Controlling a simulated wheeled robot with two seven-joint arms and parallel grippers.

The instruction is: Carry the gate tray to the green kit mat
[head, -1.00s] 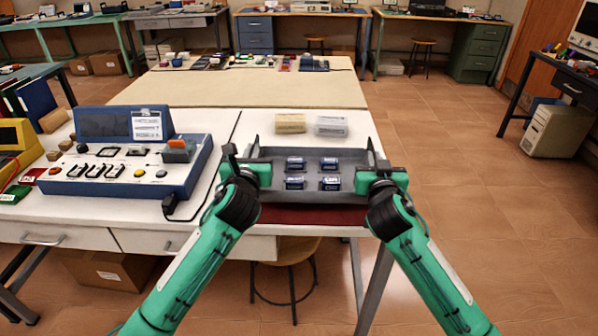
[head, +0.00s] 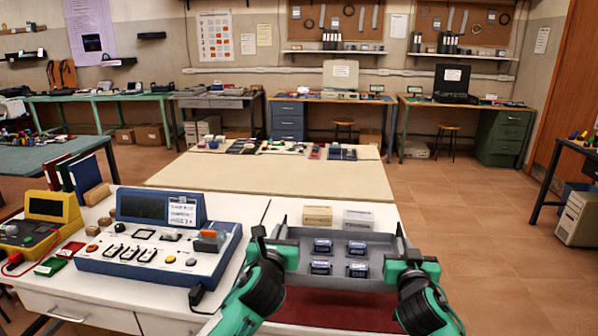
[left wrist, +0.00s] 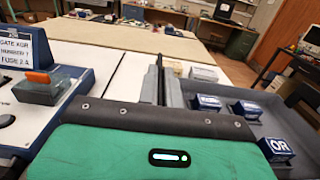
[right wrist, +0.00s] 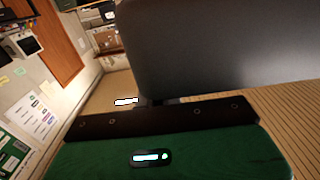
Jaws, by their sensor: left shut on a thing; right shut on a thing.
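The gate tray (head: 340,258) is a grey shallow tray with several small blue blocks in it. It is level above a dark red mat (head: 335,306) at the white bench's front right; it looks raised, but the gap is unclear. My left gripper (head: 279,246) is shut on the tray's left wall, and my right gripper (head: 403,262) on its right wall. The left wrist view shows the tray's interior (left wrist: 303,122) and blocks; the right wrist view shows a broad grey tray surface (right wrist: 220,50). I cannot make out a green kit mat in any view.
A blue-and-white console (head: 160,250) and a yellow meter (head: 50,212) stand left of the tray. Two small boxes, one tan (head: 317,215) and one pale (head: 357,219), sit just behind it. Open floor (head: 470,230) lies right.

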